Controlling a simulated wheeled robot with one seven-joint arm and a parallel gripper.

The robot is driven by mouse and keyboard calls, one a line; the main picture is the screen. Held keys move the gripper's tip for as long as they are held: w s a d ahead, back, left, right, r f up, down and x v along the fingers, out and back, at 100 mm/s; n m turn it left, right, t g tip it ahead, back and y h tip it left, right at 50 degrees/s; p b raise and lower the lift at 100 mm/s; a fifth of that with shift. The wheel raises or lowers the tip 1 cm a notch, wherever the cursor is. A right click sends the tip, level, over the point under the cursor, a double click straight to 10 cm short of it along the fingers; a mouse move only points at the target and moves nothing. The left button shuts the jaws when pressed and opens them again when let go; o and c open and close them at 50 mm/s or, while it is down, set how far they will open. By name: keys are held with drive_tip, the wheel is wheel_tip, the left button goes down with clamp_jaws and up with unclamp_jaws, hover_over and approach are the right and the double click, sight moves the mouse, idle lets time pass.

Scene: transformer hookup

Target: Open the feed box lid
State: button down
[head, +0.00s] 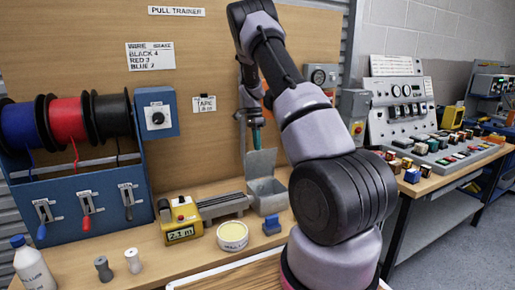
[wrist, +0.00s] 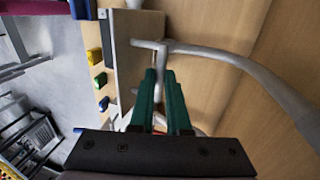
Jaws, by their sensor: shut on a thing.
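In the head view, a small grey box (head: 268,197), which looks like the feed box, stands on the bench below my arm. Its grey lid (head: 261,164) stands steeply up at the back, so the box mouth shows open from above. My gripper (head: 257,146), with green fingers pointing down, is at the lid's upper edge and appears shut on it. The wrist view shows the two green fingers (wrist: 163,75) close together with a narrow gap. The exact contact at the tips is too small to make out.
A yellow meter (head: 181,220) and a grey rail stand left of the box. A cream-topped tub (head: 232,236) and a blue block (head: 271,225) sit in front. Wire spools (head: 68,120) are at left. The wooden backboard (head: 215,60) is close behind my gripper.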

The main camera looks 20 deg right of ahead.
drive_tip(key=shift+s+a+f, duration=0.1)
drive_tip(key=shift+s+f, duration=0.05)
drive_tip(key=shift+f, duration=0.05)
drive_tip(key=c, duration=0.9)
unclamp_jaws()
drive_tip(key=shift+r, duration=0.15)
drive_tip(key=v, duration=1)
drive_tip(key=shift+w+r, duration=0.2)
drive_tip(key=shift+r, duration=0.1)
